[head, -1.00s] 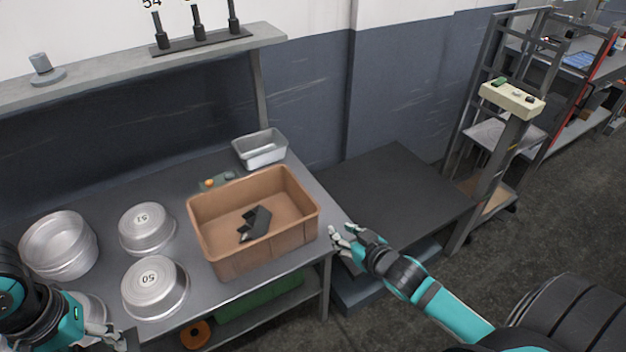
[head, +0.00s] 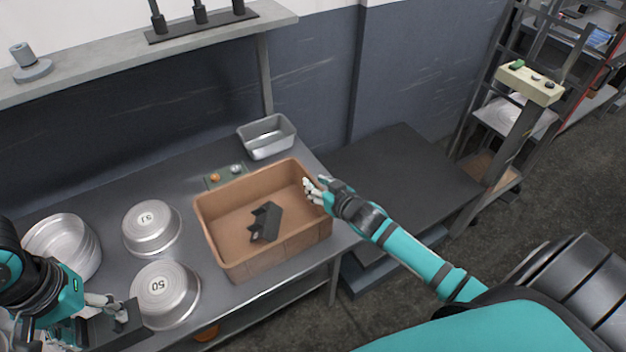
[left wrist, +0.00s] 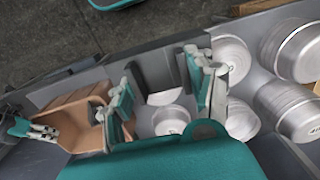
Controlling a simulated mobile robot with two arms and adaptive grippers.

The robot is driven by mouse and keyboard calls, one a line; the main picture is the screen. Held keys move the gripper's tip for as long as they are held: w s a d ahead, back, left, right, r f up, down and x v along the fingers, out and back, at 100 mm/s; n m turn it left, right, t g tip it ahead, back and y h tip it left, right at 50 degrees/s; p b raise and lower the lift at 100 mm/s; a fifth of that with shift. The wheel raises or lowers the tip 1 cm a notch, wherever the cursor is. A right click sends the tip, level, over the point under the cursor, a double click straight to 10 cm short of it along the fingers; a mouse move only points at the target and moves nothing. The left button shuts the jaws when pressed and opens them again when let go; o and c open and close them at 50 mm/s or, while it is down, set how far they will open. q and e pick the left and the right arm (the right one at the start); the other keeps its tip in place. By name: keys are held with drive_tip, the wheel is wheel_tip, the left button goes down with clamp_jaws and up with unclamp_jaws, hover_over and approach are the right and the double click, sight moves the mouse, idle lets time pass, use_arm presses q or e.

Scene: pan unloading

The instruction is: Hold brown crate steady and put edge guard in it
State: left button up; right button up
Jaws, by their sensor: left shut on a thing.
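The brown crate (head: 222,255) stands on the grey bench in the head view. It also shows at the left of the left wrist view (left wrist: 72,112). A dark, notched edge guard (head: 266,222) lies inside it. My left gripper (head: 108,306) is shut on another dark grey edge guard (head: 128,326), low at the left, in front of the pans and well left of the crate. This held piece shows between the fingers in the left wrist view (left wrist: 154,70). My right gripper (head: 312,190) is at the crate's right rim; its finger opening and contact are unclear.
Upturned round pans (head: 165,292) and (head: 151,228) stand between my left gripper and the crate. A pan stack (head: 62,245) is at the left. A grey loaf tin (head: 267,137) and a small button box (head: 225,176) sit behind the crate. A dark platform (head: 400,180) lies to the right.

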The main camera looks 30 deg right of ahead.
drive_tip(key=shift+x, duration=1.1)
drive_tip(key=shift+c, duration=0.3)
clamp_jaws()
